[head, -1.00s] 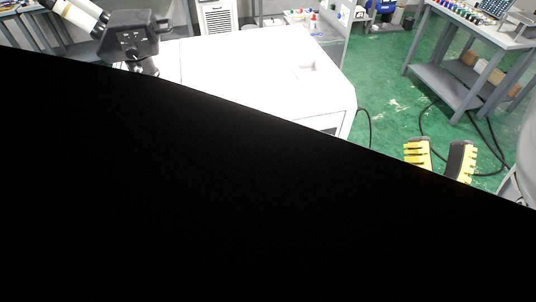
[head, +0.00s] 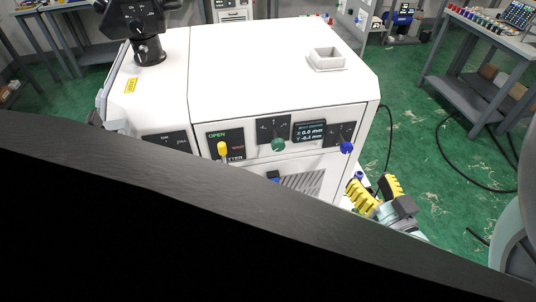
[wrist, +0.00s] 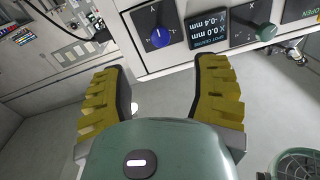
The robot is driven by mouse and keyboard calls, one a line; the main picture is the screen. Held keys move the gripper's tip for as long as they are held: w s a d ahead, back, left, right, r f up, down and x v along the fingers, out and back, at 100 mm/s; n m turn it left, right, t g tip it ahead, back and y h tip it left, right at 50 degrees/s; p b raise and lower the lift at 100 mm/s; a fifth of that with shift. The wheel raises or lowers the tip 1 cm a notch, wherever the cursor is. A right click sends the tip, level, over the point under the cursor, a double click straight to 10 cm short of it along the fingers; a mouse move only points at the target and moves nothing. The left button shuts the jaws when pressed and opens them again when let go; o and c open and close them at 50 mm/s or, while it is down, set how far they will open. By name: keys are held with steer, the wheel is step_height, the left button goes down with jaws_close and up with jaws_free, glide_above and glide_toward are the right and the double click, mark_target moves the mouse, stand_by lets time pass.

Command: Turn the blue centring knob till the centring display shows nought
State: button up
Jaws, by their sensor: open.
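The blue centring knob (head: 346,147) is at the right end of the white machine's front panel, and shows in the wrist view (wrist: 158,37) just beyond the fingertips. The centring display (head: 309,131) is left of it and seems to read X 0.0 mm and Y -0.4 mm. It appears upside down in the wrist view (wrist: 209,30). My gripper (head: 374,184) has yellow ribbed fingers, spread wide and empty. It is in front of and below the knob, apart from it. In the wrist view the knob lies between the fingers' lines (wrist: 162,72).
A green knob (head: 278,144) and a yellow lever (head: 222,150) are on the same panel. A square holder (head: 327,59) stands on the machine's top. A dark surface hides the lower head view. Cables lie on the green floor at right.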

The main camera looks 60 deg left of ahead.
mark_target(348, 150)
steer(key=b+x, duration=0.1)
steer(key=x, duration=0.9)
steer(key=shift+a, duration=0.3)
jaws_close()
